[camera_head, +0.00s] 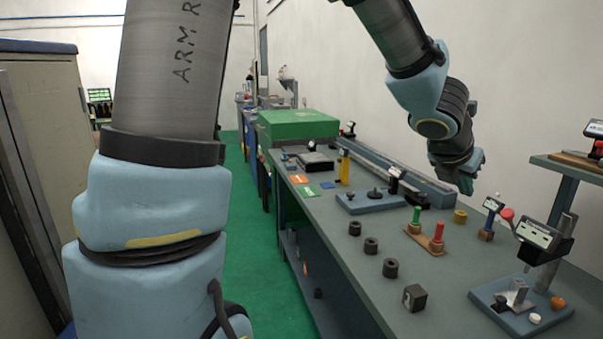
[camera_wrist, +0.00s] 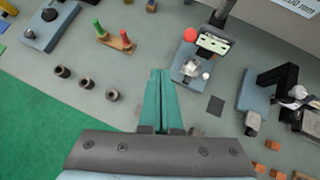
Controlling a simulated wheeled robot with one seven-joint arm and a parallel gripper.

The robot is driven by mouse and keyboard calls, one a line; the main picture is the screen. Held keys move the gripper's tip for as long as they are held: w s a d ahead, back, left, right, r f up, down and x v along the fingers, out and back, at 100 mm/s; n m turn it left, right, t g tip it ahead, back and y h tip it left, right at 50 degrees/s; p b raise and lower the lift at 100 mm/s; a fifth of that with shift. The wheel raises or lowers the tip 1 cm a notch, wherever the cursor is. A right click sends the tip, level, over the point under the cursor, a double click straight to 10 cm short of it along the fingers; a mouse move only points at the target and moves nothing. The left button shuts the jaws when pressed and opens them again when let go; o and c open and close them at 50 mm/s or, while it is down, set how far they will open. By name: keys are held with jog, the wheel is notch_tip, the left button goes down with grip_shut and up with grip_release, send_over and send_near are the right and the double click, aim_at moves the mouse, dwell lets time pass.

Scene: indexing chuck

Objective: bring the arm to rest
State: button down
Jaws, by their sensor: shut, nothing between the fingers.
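My gripper (camera_head: 467,184) hangs over the back part of the grey workbench (camera_head: 330,212) in the head view, at the end of my bent arm. In the wrist view its two teal fingers (camera_wrist: 160,74) lie side by side, closed, with nothing between them. The fingers point out over the bench top and look clear of the things on it. A dial stand with a blue-grey base (camera_head: 500,318) stands at the front right in the head view; its base (camera_wrist: 178,70) shows just beyond the fingertips in the wrist view.
Several dark rings (camera_head: 371,245) stand in a row, with a dark block (camera_head: 414,297) nearer. A wooden holder (camera_head: 425,241) carries a red and a green plug. A green box (camera_head: 298,124) sits at the far end. The green aisle floor (camera_head: 268,290) is clear.

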jog(key=w+a+f+m+y+b, duration=0.1)
jog(key=w+a+f+m, duration=0.25)
jog(key=a+m, duration=0.35)
jog(key=w+a+f+m+y+b, duration=0.15)
jog(key=a+f+m, duration=0.35)
jog(key=a, duration=0.5)
jog(key=s+a+f+m+g+y, duration=0.1)
jog(key=s+a+f+m+y, duration=0.1)
jog(key=a+m, duration=0.5)
jog(key=s+a+f+m+g+y, duration=0.2)
jog(key=s+a+f+m, duration=0.2)
jog(key=a, duration=1.2)
jog(key=f+m, duration=0.1)
jog(key=m, duration=0.2)
jog(key=shift+s+a+g+y+b, duration=0.2)
jog(key=shift+s+g+y+b, duration=0.05)
jog(key=shift+g+y+b, duration=0.1)
